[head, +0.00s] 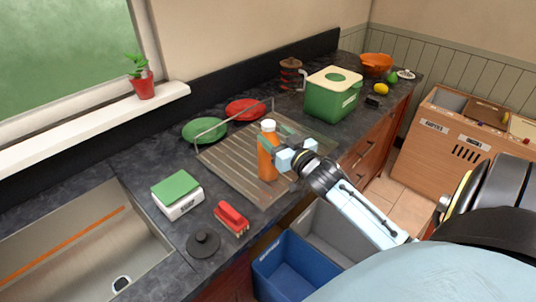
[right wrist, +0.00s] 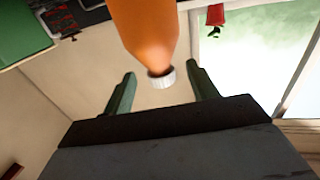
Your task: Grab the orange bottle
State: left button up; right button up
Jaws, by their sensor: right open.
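The orange bottle (head: 267,160) with a white cap stands upright on the ridged drainboard in the head view. My right gripper (head: 274,147) is at the bottle's upper part, its green fingers reaching to either side of it. In the right wrist view the orange bottle (right wrist: 146,30) appears upside down, its white cap between the two green fingers of my right gripper (right wrist: 160,82). The fingers are open, with gaps on both sides of the bottle. My left gripper is not in view.
The drainboard (head: 225,165) holds a green plate (head: 205,131) and a red plate (head: 248,109) behind the bottle. A green container (head: 332,95) stands further right.

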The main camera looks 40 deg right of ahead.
aim_at(264, 126)
jog(key=shift+w+d+p, duration=0.2)
jog(key=shift+w+d, duration=0.05)
jog(key=shift+w, duration=1.25)
jog(key=shift+w+d+p, duration=0.2)
jog(key=shift+w, duration=1.25)
grip_shut()
